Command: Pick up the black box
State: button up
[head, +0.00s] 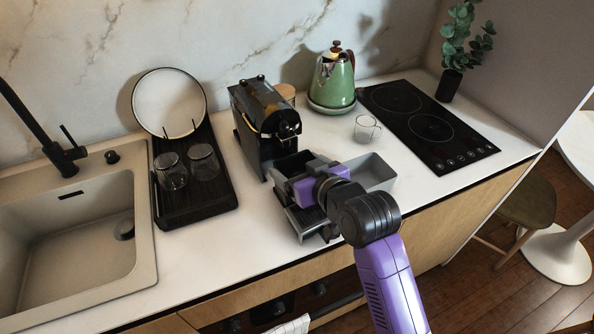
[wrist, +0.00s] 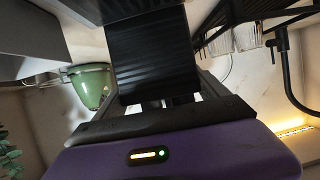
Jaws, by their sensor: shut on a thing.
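The black box (wrist: 153,60) fills the middle of the wrist view, with a dark ribbed face. In the head view, its dark top (head: 288,162) shows just beyond my gripper (head: 298,174), in front of the coffee machine. My gripper is shut on the black box. The jaws and my wrist hide much of the box in the head view. I cannot tell whether its underside touches the counter.
The black coffee machine (head: 264,112) stands close behind. A grey open box (head: 376,171) is beside my gripper on the right. A dish rack (head: 213,205) with glasses is to the left. A green kettle (head: 333,82), a glass mug (head: 366,128) and a hob (head: 455,152) are farther right.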

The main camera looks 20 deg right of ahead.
notch_tip(320, 180, up, 20)
jog(key=shift+f, duration=0.15)
dwell(0.5)
